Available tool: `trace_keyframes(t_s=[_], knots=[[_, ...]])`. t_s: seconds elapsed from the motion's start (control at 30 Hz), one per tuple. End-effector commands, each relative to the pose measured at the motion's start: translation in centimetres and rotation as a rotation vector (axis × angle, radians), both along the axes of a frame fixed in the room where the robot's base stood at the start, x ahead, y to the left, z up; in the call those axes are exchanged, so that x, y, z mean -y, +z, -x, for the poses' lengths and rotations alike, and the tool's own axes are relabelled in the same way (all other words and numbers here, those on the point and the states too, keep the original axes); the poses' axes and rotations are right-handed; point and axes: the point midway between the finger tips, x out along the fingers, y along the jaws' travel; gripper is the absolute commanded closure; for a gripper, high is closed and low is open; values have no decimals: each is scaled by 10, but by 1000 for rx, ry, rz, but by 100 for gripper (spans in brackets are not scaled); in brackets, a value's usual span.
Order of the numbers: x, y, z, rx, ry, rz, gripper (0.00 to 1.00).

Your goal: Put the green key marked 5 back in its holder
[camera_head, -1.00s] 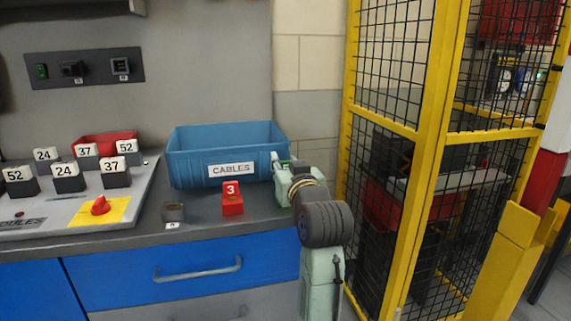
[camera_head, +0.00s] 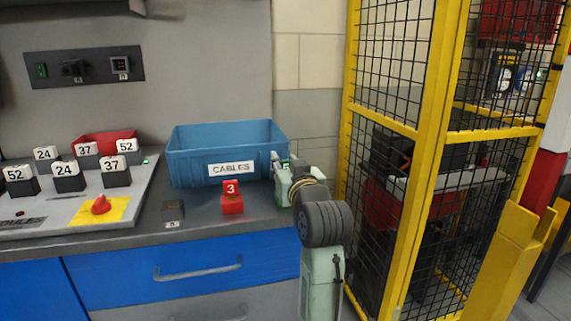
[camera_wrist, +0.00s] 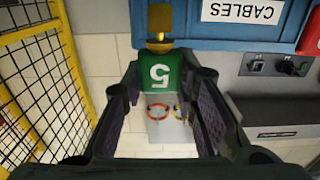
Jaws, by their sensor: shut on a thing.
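My gripper (camera_wrist: 162,92) is shut on the green key (camera_wrist: 160,74), between its two fingers in the wrist view. The key's white 5 faces the camera, turned upside down, and a brass-coloured part (camera_wrist: 159,22) extends toward the top of the picture. In the head view my gripper (camera_head: 284,165) is beside the right end of the blue bin, mostly hidden by my own arm; only a sliver of green shows. A small dark block (camera_head: 173,210) with a label below it sits on the counter, with no key on it; I cannot tell if it is the key's holder.
At left is a sloped panel (camera_head: 135,205) with numbered blocks and a red knob (camera_head: 101,205). A yellow mesh cage (camera_head: 424,170) rises at right.

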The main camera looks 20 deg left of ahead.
Motion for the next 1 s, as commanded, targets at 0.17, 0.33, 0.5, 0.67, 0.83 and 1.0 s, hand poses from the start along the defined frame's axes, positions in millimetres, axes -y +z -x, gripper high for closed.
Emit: trace_keyframes(t_s=[0.17, 0.33, 0.5, 0.67, 0.83, 1.0], knots=[[0, 1, 0, 0, 0, 0, 100], [0, 0, 0, 0, 0, 0, 100], [0, 0, 0, 0, 0, 0, 100], [0, -2, 0, 0, 0, 0, 100], [0, -7, 0, 0, 0, 0, 100], [0, -11, 0, 0, 0, 0, 100]])
